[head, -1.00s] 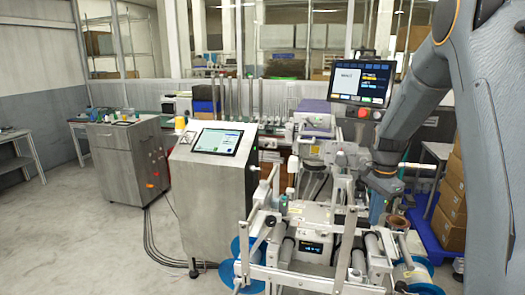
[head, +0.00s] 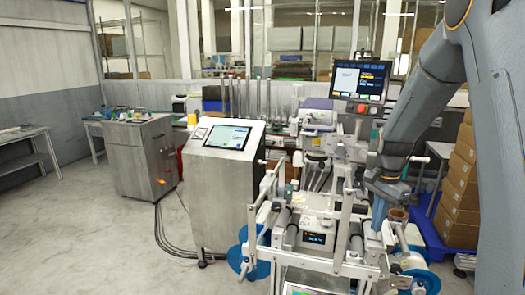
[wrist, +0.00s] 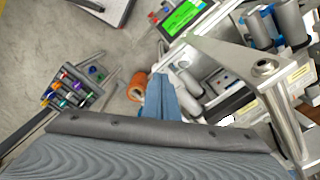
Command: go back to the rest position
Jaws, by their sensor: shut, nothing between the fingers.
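My gripper (head: 379,218) hangs at the end of my arm, beside the right side of the film machine (head: 318,222). In the wrist view its blue fingers (wrist: 166,98) are together with nothing between them. An orange-brown roll (wrist: 137,86) shows just left of the fingertips in the wrist view, apart from them as far as I can tell. A brown ring-shaped core (head: 398,214) is close to the right of the gripper in the head view. Blue reels sit low on the machine, at the left (head: 252,262) and the right (head: 418,280).
A metal console (head: 212,185) with a screen stands left of the machine. A steel cabinet (head: 135,165) is farther left. Stacked cardboard boxes (head: 458,190) are at the right. A rack of coloured items (wrist: 75,95) shows in the wrist view. Floor at the left is clear.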

